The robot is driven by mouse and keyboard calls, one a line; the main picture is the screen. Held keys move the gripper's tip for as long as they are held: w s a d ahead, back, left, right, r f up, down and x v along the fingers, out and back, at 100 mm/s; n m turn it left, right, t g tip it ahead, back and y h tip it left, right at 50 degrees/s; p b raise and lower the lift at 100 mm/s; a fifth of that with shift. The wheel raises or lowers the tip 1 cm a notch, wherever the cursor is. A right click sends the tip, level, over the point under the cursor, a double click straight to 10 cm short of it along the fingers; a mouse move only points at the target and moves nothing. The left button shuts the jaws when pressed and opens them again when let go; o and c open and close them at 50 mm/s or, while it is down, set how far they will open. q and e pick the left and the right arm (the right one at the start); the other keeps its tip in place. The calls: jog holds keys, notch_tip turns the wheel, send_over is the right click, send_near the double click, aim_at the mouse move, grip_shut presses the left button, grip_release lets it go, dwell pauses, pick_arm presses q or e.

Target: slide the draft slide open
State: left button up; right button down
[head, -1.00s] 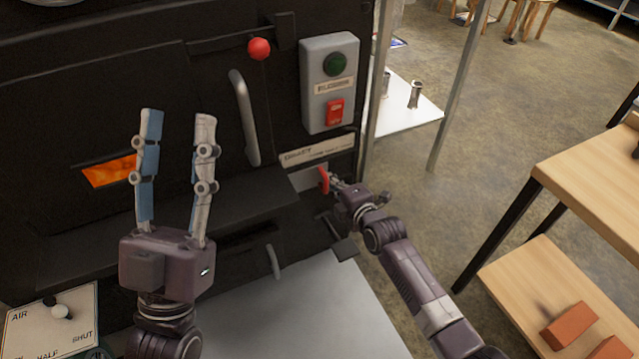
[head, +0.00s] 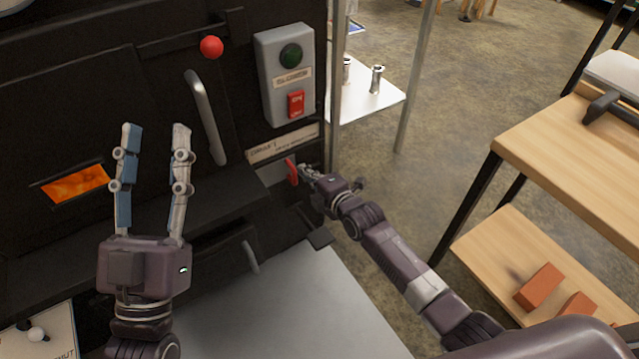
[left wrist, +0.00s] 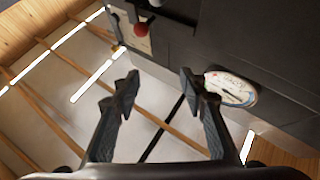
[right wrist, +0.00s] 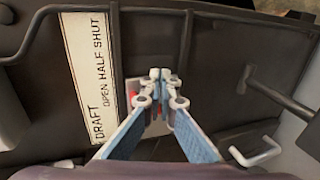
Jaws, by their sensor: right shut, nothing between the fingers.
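The draft slide shows in the head view as a red tab (head: 292,172) beside a pale plate, just below the DRAFT label strip (head: 283,144) on the black evaporator front. In the right wrist view the label (right wrist: 88,78) reads open, half, shut, and a little red (right wrist: 132,97) shows behind my fingers. My right gripper (head: 307,174) is shut and empty, its tips close to the right side of the tab; I cannot tell whether they touch it. Its closed fingertips (right wrist: 159,76) hide part of the slide. My left gripper (head: 156,130) is open and empty before the firebox front.
A grey switch box (head: 286,75) is above the slide. A vertical handle (head: 206,118) and a red ball knob (head: 211,47) are to its left. A metal post (head: 334,90) stands to its right. A wooden shelf unit (head: 570,150) stands at the right.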

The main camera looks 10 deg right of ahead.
pick_arm(q)
notch_tip(320, 180, down, 18)
jog(key=w+a+g+y+p, duration=0.2)
jog(key=w+g+y+p, duration=0.15)
jog(key=g, duration=0.65)
jog(key=s+a+f+n+g+y+p, duration=0.1)
jog(key=s+a+f+g+y+p, duration=0.1)
jog(key=s+a+f+g, duration=0.3)
jog(key=shift+s+f+g+p, duration=0.8)
jog(key=shift+s+f+g, duration=1.2)
jog(key=shift+s+f, duration=2.75)
pick_arm(e)
jog(key=v, duration=0.8)
jog(key=shift+s+f, duration=0.2)
jog(key=shift+f, duration=0.05)
pick_arm(q)
jog(key=shift+s+a+r, duration=0.1)
jog(key=shift+s+r, duration=0.35)
jog(key=shift+r, duration=0.1)
